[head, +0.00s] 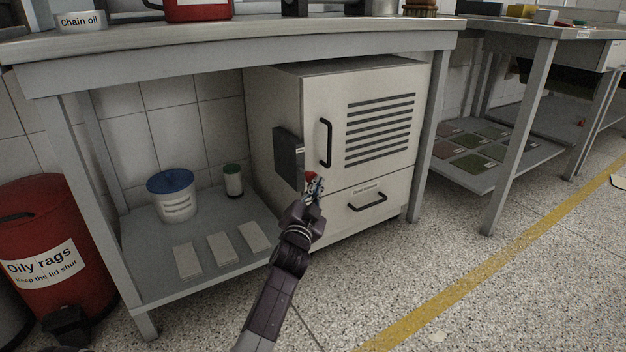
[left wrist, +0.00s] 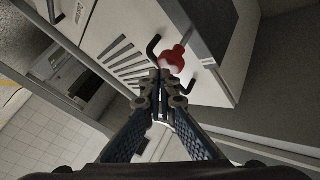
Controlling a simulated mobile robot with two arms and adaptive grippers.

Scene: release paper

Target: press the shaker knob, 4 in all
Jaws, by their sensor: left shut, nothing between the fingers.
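A red knob (head: 311,176) shows at the front left edge of a pale cabinet (head: 340,90), low down near the cabinet's upright black handle (head: 325,144). In the left wrist view the knob (left wrist: 172,60) is rounded and lies just beyond my fingertips. My left gripper (head: 316,187) is shut and empty, its tips right by the knob. I cannot tell whether they touch it. The gripper hides part of the knob in the head view. The closed fingertips (left wrist: 159,76) also show in the left wrist view. My right gripper is out of sight.
A dark box (head: 287,156) sticks out from the cabinet's left side. A drawer handle (head: 368,201) is below the door. A blue-lidded tub (head: 173,195) and several pale slabs (head: 221,247) sit on the low shelf. Table legs (head: 429,135) flank the cabinet. Open floor lies in front.

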